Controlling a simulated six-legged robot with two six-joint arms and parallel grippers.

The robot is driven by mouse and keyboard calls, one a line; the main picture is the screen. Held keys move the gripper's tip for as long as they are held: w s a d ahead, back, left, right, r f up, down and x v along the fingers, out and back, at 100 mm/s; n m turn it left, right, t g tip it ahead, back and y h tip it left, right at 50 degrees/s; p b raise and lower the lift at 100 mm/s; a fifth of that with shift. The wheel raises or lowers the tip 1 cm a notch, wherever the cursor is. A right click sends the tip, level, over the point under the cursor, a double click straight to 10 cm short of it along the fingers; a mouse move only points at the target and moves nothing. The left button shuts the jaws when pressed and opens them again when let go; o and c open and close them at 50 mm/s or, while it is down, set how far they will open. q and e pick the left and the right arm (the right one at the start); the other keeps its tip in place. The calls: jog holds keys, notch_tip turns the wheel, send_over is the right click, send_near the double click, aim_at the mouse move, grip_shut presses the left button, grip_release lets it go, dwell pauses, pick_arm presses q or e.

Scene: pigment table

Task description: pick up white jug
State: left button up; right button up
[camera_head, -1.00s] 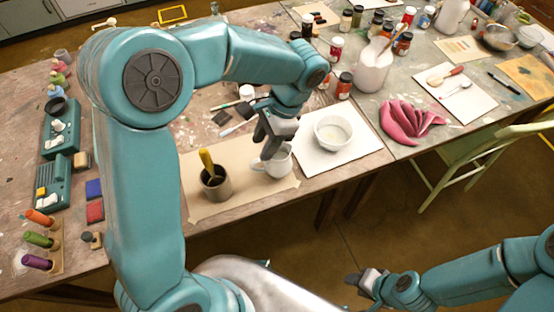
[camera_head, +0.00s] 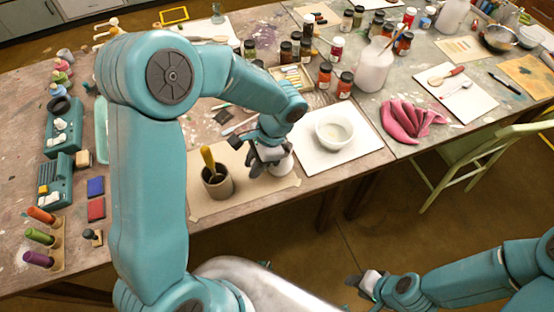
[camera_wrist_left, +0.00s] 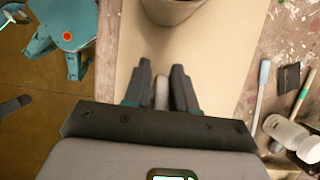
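The white jug (camera_head: 283,165) stands on the brown paper sheet at the table's front edge, partly hidden behind my left gripper in the head view. My left gripper (camera_head: 257,168) points down at the jug's left side, where its handle is. In the left wrist view, a narrow pale piece (camera_wrist_left: 162,92), likely the handle, lies between the two dark fingers of my left gripper (camera_wrist_left: 161,72), with slim gaps beside it. The jug's body is hidden there. My right gripper (camera_head: 362,284) is low, away from the table; its finger opening is unclear.
A dark grey pot (camera_head: 217,185) with a yellow-handled tool stands just left of the left gripper; it also shows in the left wrist view (camera_wrist_left: 172,10). A white bowl (camera_head: 333,130) sits on a white sheet (camera_head: 365,145) to the right. Several jars stand behind.

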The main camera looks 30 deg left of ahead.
pick_arm(q)
grip_shut()
jog(key=shift+w, duration=0.1)
jog(key=shift+r, duration=0.2)
